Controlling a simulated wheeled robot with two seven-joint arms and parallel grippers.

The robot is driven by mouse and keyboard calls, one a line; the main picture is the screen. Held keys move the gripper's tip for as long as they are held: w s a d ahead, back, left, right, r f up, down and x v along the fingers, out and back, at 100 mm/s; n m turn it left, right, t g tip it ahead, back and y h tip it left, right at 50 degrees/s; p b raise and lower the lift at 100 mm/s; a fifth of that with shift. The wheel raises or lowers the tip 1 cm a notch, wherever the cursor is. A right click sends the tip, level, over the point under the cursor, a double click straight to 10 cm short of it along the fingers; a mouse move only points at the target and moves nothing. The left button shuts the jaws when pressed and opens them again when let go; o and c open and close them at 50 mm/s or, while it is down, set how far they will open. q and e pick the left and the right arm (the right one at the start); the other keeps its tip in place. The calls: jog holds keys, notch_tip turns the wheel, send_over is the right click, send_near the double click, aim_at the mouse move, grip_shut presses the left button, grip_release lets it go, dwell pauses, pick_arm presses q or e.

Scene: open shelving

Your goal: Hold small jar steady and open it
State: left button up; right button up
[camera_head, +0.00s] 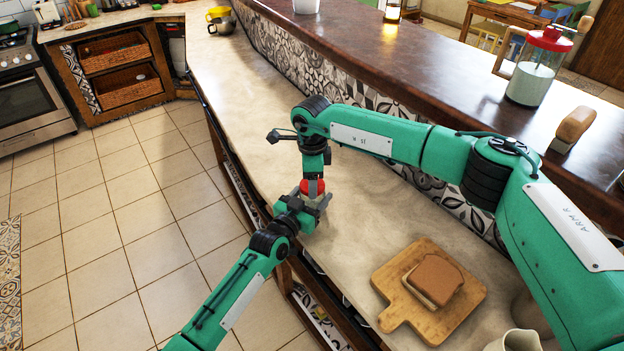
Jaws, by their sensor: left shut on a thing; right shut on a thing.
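The small jar shows only as a red lid (312,187) above the stone counter. Its body is mostly hidden behind my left gripper. My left gripper (318,207) comes in from the lower left and is shut around the jar below the lid. My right gripper (313,176) points down from above and is shut on the red lid. The lid sits at the top of the jar between the two grippers; I cannot tell whether it is loosened.
A wooden board (398,314) with bread (436,279) lies on the counter (355,222) at the lower right. A large red-lidded jar (533,80) stands on the raised brown ledge (440,70).

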jog(key=n, duration=0.6)
jog(key=shift+n, duration=0.3)
jog(key=n, duration=1.2)
jog(key=shift+n, duration=0.4)
jog(key=n, duration=0.5)
jog(key=shift+r, duration=0.2)
jog(key=shift+r, duration=0.95)
jog(key=shift+r, duration=0.1)
